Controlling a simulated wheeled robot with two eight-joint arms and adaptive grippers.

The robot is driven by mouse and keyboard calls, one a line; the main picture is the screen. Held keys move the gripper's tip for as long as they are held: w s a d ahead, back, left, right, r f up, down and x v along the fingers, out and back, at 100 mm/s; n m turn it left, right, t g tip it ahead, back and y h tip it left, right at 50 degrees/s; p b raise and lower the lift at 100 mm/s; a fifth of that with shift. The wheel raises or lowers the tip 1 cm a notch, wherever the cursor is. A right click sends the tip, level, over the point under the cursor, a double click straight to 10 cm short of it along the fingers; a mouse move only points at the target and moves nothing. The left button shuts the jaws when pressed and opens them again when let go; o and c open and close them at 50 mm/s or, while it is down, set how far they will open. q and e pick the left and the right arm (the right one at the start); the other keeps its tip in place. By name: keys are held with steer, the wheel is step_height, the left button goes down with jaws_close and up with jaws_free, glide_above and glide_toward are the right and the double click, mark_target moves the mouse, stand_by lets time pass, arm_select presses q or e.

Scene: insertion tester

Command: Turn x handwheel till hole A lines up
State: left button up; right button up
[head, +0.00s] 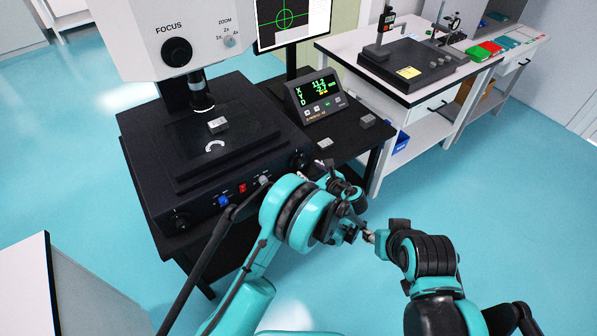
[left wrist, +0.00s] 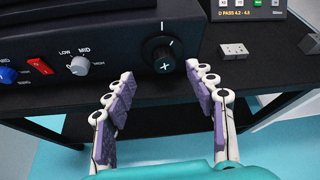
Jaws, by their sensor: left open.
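The black handwheel (left wrist: 160,52) with a plus mark is on the machine's front panel; in the head view (head: 298,160) it is partly hidden by my left arm. My left gripper (left wrist: 162,85) is open and empty, its purple-padded fingers apart on the near side of the handwheel, not closed on it. In the head view the left gripper (head: 323,172) is small and dark beside the wheel. A grey workpiece (head: 218,125) lies on the black stage (head: 205,150). The monitor (head: 290,18) shows a green circle and crosshair. My right gripper (head: 376,237) is mostly hidden; its fingers are unclear.
The readout box (head: 315,95) stands right of the machine. Small grey blocks (left wrist: 235,50) lie on the black table near the handwheel. A blue knob, red switch (left wrist: 40,65) and grey LOW/MID knob (left wrist: 79,66) sit left of the handwheel. A white bench (head: 420,90) stands behind.

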mark_target(302, 166)
arm_select(q)
steer(key=shift+m, duration=0.5)
steer(key=w+f, duration=0.1)
steer(key=w+a+f+b, duration=0.1)
steer(key=w+f, duration=0.1)
steer(key=w+a+f+b, duration=0.1)
steer(key=shift+w+a+f, duration=0.1)
steer(key=shift+w+f, duration=0.15)
steer(key=shift+w, duration=0.1)
steer(key=shift+w+a+f+b, duration=0.15)
steer(key=shift+w+a+b, duration=0.2)
steer(key=shift+w, duration=0.25)
steer(key=c, duration=1.2)
